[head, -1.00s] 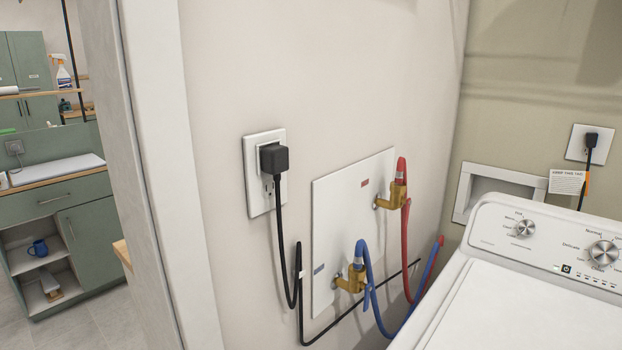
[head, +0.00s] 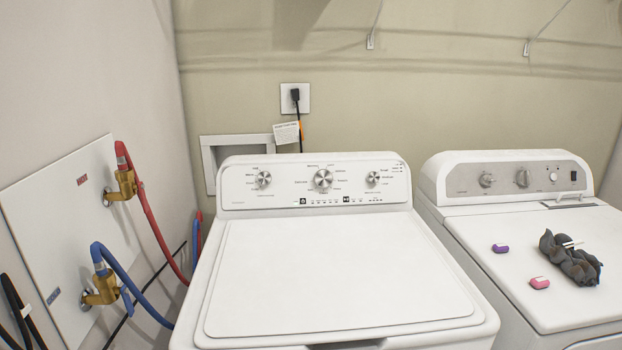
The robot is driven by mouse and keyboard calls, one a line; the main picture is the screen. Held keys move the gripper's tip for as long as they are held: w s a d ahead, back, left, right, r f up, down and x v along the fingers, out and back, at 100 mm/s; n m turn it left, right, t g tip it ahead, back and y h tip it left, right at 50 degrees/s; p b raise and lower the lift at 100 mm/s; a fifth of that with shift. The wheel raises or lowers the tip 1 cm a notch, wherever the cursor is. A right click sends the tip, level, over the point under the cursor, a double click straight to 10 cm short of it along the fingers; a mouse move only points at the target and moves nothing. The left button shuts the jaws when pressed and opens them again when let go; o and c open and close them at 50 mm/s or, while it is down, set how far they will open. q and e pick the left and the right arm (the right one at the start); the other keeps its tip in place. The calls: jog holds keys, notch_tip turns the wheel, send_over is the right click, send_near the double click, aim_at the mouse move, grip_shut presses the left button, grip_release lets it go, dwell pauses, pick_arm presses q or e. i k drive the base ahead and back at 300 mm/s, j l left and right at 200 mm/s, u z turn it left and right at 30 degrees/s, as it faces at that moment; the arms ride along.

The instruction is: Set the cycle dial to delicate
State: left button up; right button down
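A white washer (head: 335,280) with a closed lid stands in the middle of the head view. Its control panel (head: 230,190) at the back carries three silver dials. The large middle dial (head: 323,179) has printed cycle names around it, too small to read surely now; its pointer setting cannot be told. A smaller left dial (head: 263,178) and a smaller right dial (head: 373,178) flank it. Neither of my grippers is in view.
A second white machine (head: 500,225) stands at the right; a dark crumpled cloth (head: 572,258), a purple item (head: 501,248) and a pink item (head: 540,283) lie on it. Red (head: 152,215) and blue (head: 135,290) hoses run along the left wall.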

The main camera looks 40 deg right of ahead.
aim_at(324, 178)
jog(key=z, duration=1.5)
